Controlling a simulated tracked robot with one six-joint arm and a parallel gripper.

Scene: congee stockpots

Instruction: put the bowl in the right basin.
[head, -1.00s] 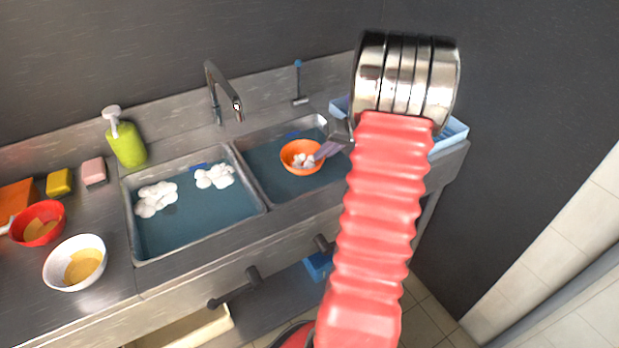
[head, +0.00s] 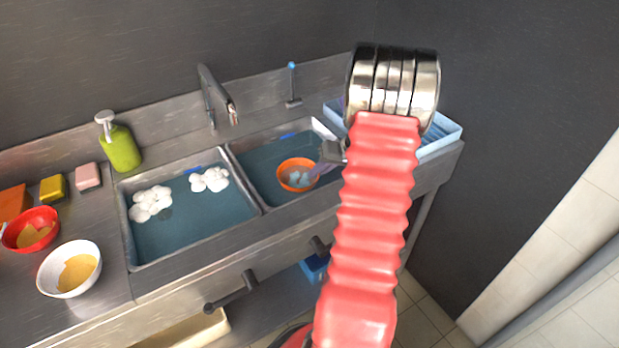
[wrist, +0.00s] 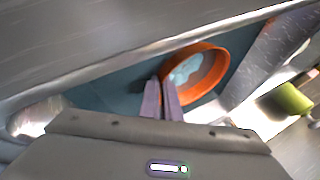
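The orange bowl (head: 297,175) is inside the right basin (head: 243,172), low at the blue-green water. Its inside looks pale blue. In the wrist view the bowl (wrist: 222,72) lies just beyond my fingertips, its near rim between them. My gripper (head: 318,172) comes from the right and is shut on the bowl's rim; the two purple-grey fingers (wrist: 163,86) are close together there. My red arm stands in front of the right end of the counter. I cannot tell whether the bowl touches the basin floor.
The left basin (head: 128,235) holds water and white suds (head: 150,203). A tap (head: 215,95) stands behind the basins. A red bowl (head: 45,217), a white bowl (head: 52,284) and a green soap bottle (head: 121,150) are at left. A light blue tray (head: 447,136) is at right.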

